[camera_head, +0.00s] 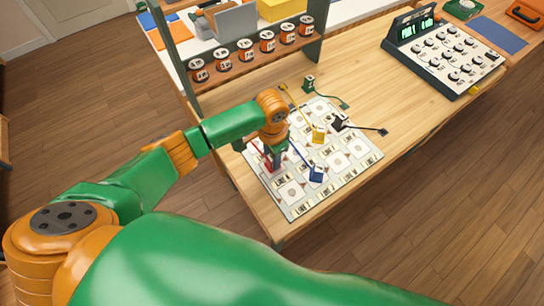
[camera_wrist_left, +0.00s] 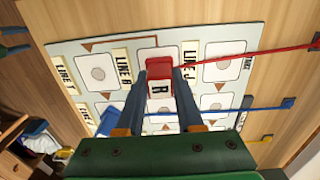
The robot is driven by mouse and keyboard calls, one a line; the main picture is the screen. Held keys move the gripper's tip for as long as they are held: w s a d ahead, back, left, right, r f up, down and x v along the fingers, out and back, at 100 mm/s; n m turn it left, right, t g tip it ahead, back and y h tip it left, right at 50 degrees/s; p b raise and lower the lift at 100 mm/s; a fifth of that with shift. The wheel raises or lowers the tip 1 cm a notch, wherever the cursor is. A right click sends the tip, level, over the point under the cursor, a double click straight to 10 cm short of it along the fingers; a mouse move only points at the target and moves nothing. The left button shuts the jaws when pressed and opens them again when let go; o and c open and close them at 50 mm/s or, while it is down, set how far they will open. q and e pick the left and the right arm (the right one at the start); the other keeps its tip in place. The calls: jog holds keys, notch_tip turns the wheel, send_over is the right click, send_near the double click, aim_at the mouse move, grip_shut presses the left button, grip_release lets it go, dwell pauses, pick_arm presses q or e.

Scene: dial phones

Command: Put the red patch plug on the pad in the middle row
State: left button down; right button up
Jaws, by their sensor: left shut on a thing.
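The red patch plug (camera_wrist_left: 159,67), marked R, is between the two fingers of my left gripper (camera_wrist_left: 159,80) in the left wrist view. The gripper is shut on it, over a board of pads (camera_wrist_left: 100,45). The plug covers part of a pad below it; I cannot tell whether it touches the board. A red cord (camera_wrist_left: 250,53) runs from it to the right. In the head view my left gripper (camera_head: 272,162) is over the left part of the board (camera_head: 345,178) and mostly hides the plug. My right gripper is not in view.
A blue plug (camera_head: 317,174), a yellow plug (camera_head: 319,136) and a black plug (camera_head: 339,122) are on the board, with cords. A green plug (camera_head: 309,83) is behind it. A rack of orange-and-white spools (camera_head: 267,42) stands at the back; a keyed console (camera_head: 445,55) is at right.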

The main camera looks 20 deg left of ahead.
pick_arm(q)
jog(key=shift+f, duration=0.15)
jog(key=c, duration=0.5)
grip_release()
jog(key=shift+c, duration=0.2)
notch_tip(320, 180, up, 12)
jog(key=shift+r, duration=0.25)
